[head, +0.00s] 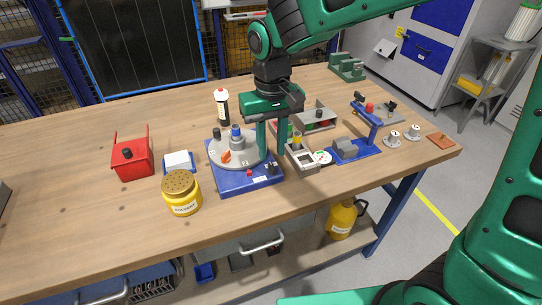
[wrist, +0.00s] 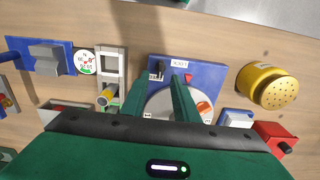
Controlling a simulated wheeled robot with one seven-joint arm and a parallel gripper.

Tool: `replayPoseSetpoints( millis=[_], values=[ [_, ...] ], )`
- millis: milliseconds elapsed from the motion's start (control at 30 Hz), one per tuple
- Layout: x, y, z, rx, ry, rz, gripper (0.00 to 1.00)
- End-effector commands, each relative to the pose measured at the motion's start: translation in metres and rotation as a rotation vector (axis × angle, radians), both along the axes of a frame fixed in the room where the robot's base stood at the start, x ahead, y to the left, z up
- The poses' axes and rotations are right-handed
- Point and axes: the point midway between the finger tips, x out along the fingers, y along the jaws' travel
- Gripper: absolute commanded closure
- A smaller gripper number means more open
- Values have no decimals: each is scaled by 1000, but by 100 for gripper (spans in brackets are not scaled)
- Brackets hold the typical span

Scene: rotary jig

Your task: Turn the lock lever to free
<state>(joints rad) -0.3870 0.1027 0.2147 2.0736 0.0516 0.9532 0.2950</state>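The rotary jig is a blue base (head: 225,181) with a round grey turntable (head: 228,156) on top. A small black lever (head: 270,168), apparently the lock lever, stands at the base's front right corner; in the wrist view it (wrist: 157,68) is near the base's upper edge. A red marker (head: 249,173) and a white label (wrist: 179,63) are beside it. My gripper (head: 272,156) points down over the base's right side. In the wrist view my gripper (wrist: 160,78) has its fingers apart, with the lever just beyond and between the tips. Contact cannot be told.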

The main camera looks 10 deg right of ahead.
Motion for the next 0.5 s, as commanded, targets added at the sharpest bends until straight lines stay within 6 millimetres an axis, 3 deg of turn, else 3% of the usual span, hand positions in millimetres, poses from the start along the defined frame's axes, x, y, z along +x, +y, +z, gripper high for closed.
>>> replayPoseSetpoints(
  millis=[200, 500],
  values=[
    [1, 0, 40, 2, -3, -1, 73],
    [1, 0, 62, 0, 0, -1, 73]
  ],
)
